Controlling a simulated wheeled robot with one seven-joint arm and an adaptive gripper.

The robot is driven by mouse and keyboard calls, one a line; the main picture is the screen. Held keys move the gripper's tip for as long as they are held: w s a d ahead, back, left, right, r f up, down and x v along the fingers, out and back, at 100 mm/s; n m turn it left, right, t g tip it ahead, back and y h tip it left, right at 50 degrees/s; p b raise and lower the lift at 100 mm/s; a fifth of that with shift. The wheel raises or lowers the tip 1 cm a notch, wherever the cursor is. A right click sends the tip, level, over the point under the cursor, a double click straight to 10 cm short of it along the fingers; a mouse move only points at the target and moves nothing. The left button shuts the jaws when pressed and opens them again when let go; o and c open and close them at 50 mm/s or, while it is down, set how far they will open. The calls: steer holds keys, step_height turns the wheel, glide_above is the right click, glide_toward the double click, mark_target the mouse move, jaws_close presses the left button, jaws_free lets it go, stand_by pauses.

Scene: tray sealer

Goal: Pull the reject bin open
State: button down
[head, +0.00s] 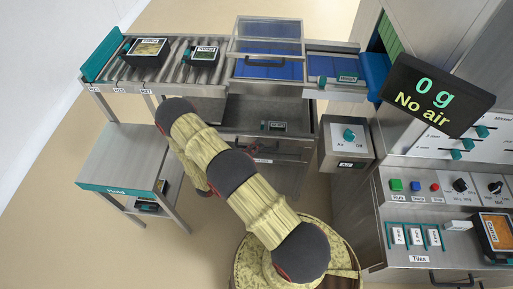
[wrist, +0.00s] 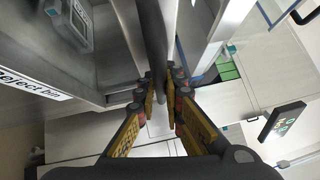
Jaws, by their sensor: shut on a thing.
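The reject bin (head: 299,140) is a grey metal drawer under the conveyor. In the head view its top shows open, with a dark tray (head: 274,126) lying inside. In the wrist view the bin's labelled front (wrist: 35,85) is at the left, and the tray (wrist: 78,18) shows behind it. My gripper (wrist: 162,90) is shut on a dark bar handle (wrist: 154,35) that runs between its fingers.
A conveyor with food trays (head: 147,52) runs above the bin. A Hold table (head: 125,158) stands at the left. An air switch box (head: 346,140) and a control cabinet (head: 455,175) stand at the right. Open floor shows in front of the bin.

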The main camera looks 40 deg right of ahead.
steer(key=s+a+p, duration=0.3)
steer(key=s+a, duration=1.6)
steer(key=a, duration=0.3)
steer(key=shift+a, duration=0.3)
steer(key=shift+f, duration=0.1)
steer(key=c, duration=1.9)
jaws_free()
steer(key=shift+s, duration=0.1)
steer(key=a, duration=0.4)
steer(key=a+f, duration=0.1)
steer(key=a, duration=0.3)
steer(key=w+a, duration=0.1)
steer(key=a, duration=0.3)
steer(key=shift+f, duration=0.25)
steer(key=shift+d, duration=0.1)
